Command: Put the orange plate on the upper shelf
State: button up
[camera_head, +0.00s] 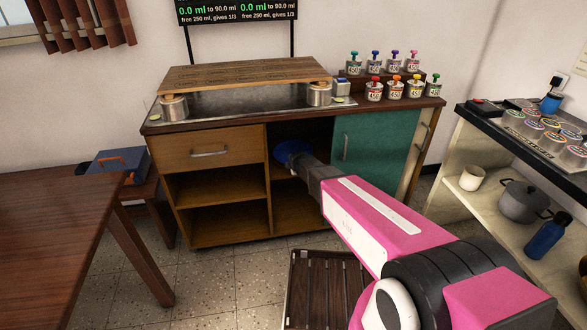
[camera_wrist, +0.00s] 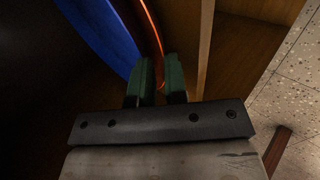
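The orange plate (camera_wrist: 155,32) shows in the wrist view only as a thin curved rim, seen edge-on and standing upright. It runs down between the two green fingers of my gripper (camera_wrist: 160,78), which are close together around it. A blue plate (camera_wrist: 103,35) stands upright to its left, apart from the fingers. In the head view the blue plate (camera_head: 290,150) shows in the cabinet's middle opening, past the end of my arm. My arm hides the orange plate and fingers there. The cabinet's left bay has a shelf board (camera_head: 222,170) dividing two empty open compartments.
A wooden upright (camera_wrist: 203,50) stands close to the right of my fingers. A teal door (camera_head: 372,145) is right of the opening. A board (camera_head: 245,75) rests on steel tumblers on the counter. A slatted wooden rack (camera_head: 325,290) is on the floor; a table (camera_head: 60,220) stands left.

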jog(key=v, duration=1.1)
jog(key=s+d+m+g+h, duration=0.1)
jog(key=s+d+m+g, duration=0.3)
jog(key=s+d+m, duration=0.6)
jog(key=s+d+m+g+h, duration=0.1)
jog(key=s+d+m+g, duration=0.3)
jog(key=s+d+m, duration=0.6)
jog(key=d+m, duration=0.1)
jog(key=d, duration=0.4)
jog(key=shift+s+d+r+g, duration=0.15)
jog(key=shift+s+r+g, duration=0.05)
jog(key=shift+r+g, duration=0.15)
jog(key=shift+c, duration=0.3)
